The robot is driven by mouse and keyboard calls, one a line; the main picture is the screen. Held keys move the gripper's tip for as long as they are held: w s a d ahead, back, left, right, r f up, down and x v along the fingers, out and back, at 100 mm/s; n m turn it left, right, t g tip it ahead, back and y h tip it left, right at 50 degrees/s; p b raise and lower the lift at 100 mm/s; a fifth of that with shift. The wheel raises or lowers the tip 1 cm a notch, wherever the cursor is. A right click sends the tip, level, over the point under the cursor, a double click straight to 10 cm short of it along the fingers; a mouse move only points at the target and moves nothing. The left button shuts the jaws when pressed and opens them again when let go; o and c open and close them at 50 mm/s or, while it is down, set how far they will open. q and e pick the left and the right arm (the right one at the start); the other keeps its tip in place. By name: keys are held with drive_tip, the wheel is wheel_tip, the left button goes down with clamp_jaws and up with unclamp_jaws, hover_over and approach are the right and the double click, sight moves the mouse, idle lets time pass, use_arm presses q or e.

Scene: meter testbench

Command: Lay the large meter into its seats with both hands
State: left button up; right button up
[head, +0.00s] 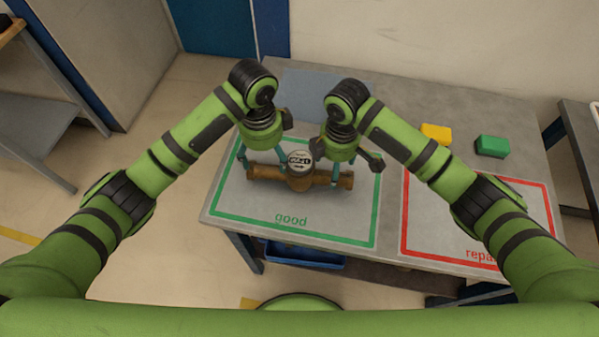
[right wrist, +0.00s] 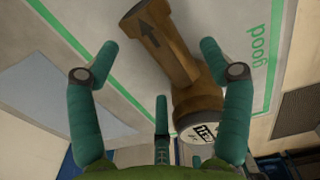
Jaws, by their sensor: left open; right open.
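The large meter is a brown brass pipe body (head: 322,179) with a round white dial (head: 299,160). It lies roughly left to right inside the green "good" outline. My left gripper (head: 263,162) is open above its left end. My right gripper (head: 341,169) is open at its right end. In the right wrist view, the meter's pipe (right wrist: 165,48) with a dark arrow passes between the spread fingers of my right gripper (right wrist: 157,60); I cannot tell if they touch it. The dial (right wrist: 200,132) shows there too. I cannot make out the seats.
The grey table (head: 395,105) carries a red "repair" outline (head: 404,215) at the right. A yellow block (head: 436,134) and a green block (head: 492,146) stand behind it. A blue-grey panel (head: 325,88) lies at the back. A blue bin (head: 305,254) is below the front edge.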

sight(269, 171)
use_arm(q)
wheel_tip(269, 171, down, 8)
use_arm(e)
wheel_tip(269, 171, down, 5)
drive_tip(key=shift+r, duration=0.1)
use_arm(q)
drive_tip(key=shift+f, duration=0.25)
use_arm(e)
drive_tip(key=shift+s+d, duration=0.1)
use_arm(q)
drive_tip(key=shift+c, duration=0.5)
use_arm(e)
drive_tip(key=shift+c, duration=0.5)
use_arm(q)
clamp_jaws()
use_arm(e)
clamp_jaws()
use_arm(q)
drive_tip(key=shift+d+r, duration=0.1)
